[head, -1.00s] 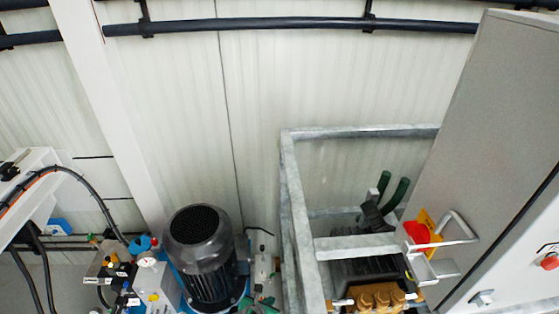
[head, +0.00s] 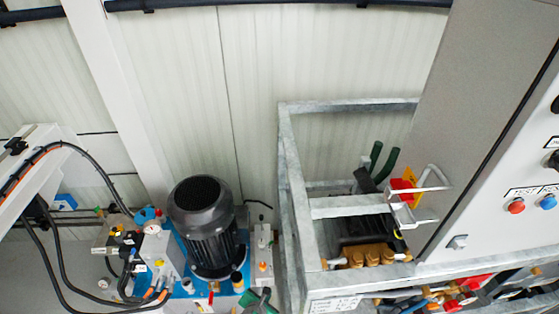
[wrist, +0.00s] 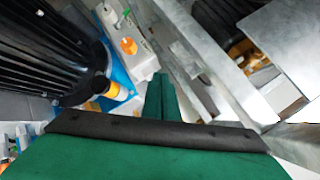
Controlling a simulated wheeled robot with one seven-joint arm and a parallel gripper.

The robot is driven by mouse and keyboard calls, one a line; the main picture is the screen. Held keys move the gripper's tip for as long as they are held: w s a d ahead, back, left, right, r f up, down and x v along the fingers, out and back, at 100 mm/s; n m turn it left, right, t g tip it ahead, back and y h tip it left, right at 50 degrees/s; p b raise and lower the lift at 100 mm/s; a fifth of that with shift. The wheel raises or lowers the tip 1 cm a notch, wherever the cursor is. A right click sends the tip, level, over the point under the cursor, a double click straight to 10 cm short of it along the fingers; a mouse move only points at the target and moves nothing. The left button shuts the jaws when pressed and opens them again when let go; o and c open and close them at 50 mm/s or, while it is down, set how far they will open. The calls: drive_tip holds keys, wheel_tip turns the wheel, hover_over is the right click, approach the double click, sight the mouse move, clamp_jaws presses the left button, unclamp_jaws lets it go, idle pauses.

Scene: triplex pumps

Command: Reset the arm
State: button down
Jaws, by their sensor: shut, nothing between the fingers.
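My gripper shows as green, shut fingers in the wrist view (wrist: 160,98), with nothing between them. In the head view a small green part of it (head: 262,299) shows at the bottom edge, between the black motor and the galvanized frame. The fingers point into the gap beside the motor. The rest of my arm is out of the head view.
The black motor (head: 203,225) stands on a blue base to the left. The galvanized frame (head: 292,190) holds a brass pump (head: 365,257) on the right. A grey control cabinet (head: 440,130) with buttons stands at far right.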

drive_tip(key=s+d+r+m+t+y, duration=0.1)
drive_tip(key=s+r+m+t, duration=0.15)
drive_tip(key=s+m, duration=0.5)
drive_tip(key=s+r+m+t+y, duration=0.1)
drive_tip(key=s+r+m, duration=0.3)
drive_tip(key=s, duration=0.7)
drive_tip(key=s+d+r+m+t, duration=0.1)
drive_tip(key=s+r+m, duration=0.7)
drive_tip(key=r, duration=0.1)
drive_tip(key=shift+d+m+y, duration=0.25)
drive_tip(key=shift+m+y, duration=0.05)
drive_tip(key=shift+m, duration=0.05)
drive_tip(key=c, duration=2.1)
unclamp_jaws()
drive_tip(key=s+r+m+t, duration=0.1)
drive_tip(key=s+r+m, duration=0.1)
drive_tip(key=r, duration=0.2)
drive_tip(key=s+d+r+m, duration=0.1)
drive_tip(key=s+r+m, duration=0.1)
drive_tip(key=r+m, duration=0.1)
drive_tip(key=s+d+r+m+t, duration=0.1)
drive_tip(key=s+r+m, duration=0.1)
drive_tip(key=r, duration=0.4)
drive_tip(key=shift+m+t, duration=0.35)
drive_tip(key=shift+m, duration=0.15)
drive_tip(key=o, duration=0.3)
drive_tip(key=shift+r, duration=0.2)
